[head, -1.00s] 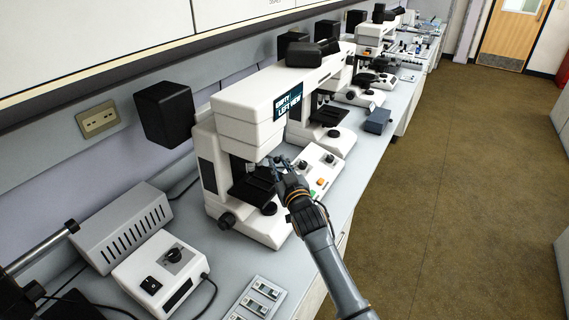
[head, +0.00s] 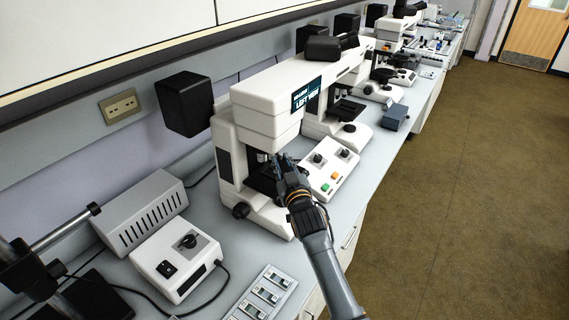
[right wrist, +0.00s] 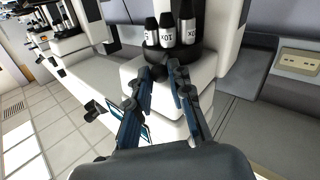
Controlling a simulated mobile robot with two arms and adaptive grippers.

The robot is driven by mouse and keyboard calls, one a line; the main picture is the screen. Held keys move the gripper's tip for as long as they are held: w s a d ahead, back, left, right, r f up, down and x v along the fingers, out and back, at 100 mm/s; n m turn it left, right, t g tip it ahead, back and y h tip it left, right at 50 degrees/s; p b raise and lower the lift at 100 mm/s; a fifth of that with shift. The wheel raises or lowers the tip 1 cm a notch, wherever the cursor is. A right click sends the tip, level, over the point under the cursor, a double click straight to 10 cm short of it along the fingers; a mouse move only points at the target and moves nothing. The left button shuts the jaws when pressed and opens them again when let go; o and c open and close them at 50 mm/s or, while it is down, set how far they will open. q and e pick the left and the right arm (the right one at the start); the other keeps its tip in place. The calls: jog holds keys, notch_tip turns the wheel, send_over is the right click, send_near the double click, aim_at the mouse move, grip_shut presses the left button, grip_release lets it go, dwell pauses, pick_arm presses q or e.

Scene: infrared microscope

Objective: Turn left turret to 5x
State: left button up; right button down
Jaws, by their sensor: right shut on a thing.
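The nearest white microscope (head: 270,105) stands on the bench, with a small screen (head: 306,95) on its head that ends in "LEFT VIEW". Its objective turret (head: 262,156) hangs under the head, partly hidden by my right gripper (head: 281,160). In the right wrist view, inverted, the dark turret ring (right wrist: 152,57) carries several black-and-white objectives (right wrist: 167,32); two labels look like 10X upside down. My right gripper (right wrist: 160,66) has its two fingers up against the turret and is shut on it. The exact contact is hard to see.
A control box (head: 330,172) with knobs and coloured buttons sits right of the microscope. A second microscope (head: 335,115) stands behind. A white power box (head: 176,258) and switch panel (head: 262,293) lie in front. Open floor (head: 460,200) is to the right.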

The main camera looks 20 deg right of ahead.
jog(key=shift+w+a+r, duration=0.1)
jog(key=shift+a+r, duration=0.05)
jog(key=shift+r, duration=0.3)
jog(key=c, duration=1.4)
grip_release()
jog(key=shift+o, duration=1.4)
jog(key=shift+w+a+f, duration=0.15)
jog(key=shift+w+f, duration=0.25)
jog(key=shift+f, duration=0.05)
jog(key=shift+s+d, duration=0.2)
jog(key=shift+s, duration=0.5)
jog(key=s, duration=1)
jog(key=shift+s+a, duration=0.35)
